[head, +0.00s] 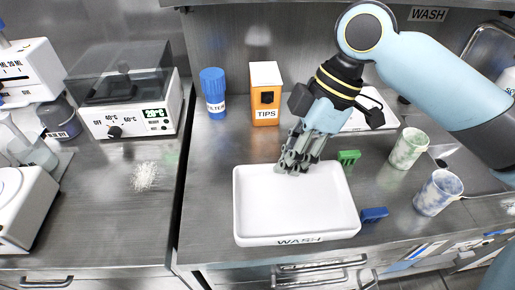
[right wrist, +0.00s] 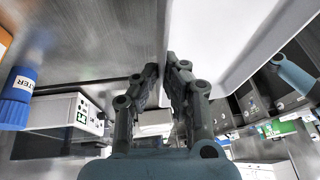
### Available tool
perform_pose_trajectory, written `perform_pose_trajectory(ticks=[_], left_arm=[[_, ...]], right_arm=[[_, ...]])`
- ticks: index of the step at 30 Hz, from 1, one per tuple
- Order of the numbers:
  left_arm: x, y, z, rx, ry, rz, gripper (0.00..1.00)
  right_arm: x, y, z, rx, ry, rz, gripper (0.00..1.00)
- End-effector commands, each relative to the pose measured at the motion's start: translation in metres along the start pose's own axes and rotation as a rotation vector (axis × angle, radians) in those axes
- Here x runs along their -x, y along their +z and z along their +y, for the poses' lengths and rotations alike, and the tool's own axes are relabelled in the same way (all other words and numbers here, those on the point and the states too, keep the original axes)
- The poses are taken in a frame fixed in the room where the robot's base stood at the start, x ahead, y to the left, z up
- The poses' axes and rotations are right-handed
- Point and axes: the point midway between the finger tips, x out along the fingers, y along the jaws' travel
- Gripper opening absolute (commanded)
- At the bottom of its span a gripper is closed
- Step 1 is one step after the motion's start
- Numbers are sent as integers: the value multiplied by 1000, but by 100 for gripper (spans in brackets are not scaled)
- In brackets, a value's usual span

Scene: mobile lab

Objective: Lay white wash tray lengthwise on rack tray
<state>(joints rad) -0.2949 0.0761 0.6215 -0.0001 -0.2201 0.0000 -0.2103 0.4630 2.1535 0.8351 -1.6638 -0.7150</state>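The white wash tray (head: 295,205), a shallow rectangular tray marked WASH on its front wall, lies on the steel counter. My right gripper (head: 290,165) comes down over its back rim. In the right wrist view the fingers (right wrist: 165,72) are close together, one on each side of the white tray wall (right wrist: 215,40), and look shut on it. Another white tray (head: 372,112) stands farther back, partly hidden by my right arm; I cannot tell whether it is the rack tray. My left gripper is not in view.
A blue-capped FILTER bottle (head: 214,100) and an orange TIPS box (head: 265,98) stand behind. The counter left of the tray is clear.

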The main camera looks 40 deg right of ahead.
Motion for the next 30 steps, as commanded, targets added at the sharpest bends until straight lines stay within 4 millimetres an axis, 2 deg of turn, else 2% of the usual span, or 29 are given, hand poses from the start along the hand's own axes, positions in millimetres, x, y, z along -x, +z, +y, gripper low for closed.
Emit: perform_pose_trajectory(ticks=[1, 5, 10, 13, 18, 24, 30], left_arm=[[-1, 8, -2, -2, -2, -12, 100], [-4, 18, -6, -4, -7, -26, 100], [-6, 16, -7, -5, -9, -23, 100], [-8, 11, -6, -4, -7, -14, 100], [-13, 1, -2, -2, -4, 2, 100], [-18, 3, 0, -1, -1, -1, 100], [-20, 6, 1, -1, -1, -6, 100]], right_arm=[[0, 7, 4, 5, -12, -7, 0], [6, 23, 18, 9, -27, -11, 0], [18, 43, 36, 2, -43, -9, 0], [21, 46, 45, -2, -50, -1, 0], [0, 29, 62, -6, -63, 12, 0], [-41, 1, 93, -5, -64, 8, 0], [-66, -15, 113, -4, -62, 2, 0]])
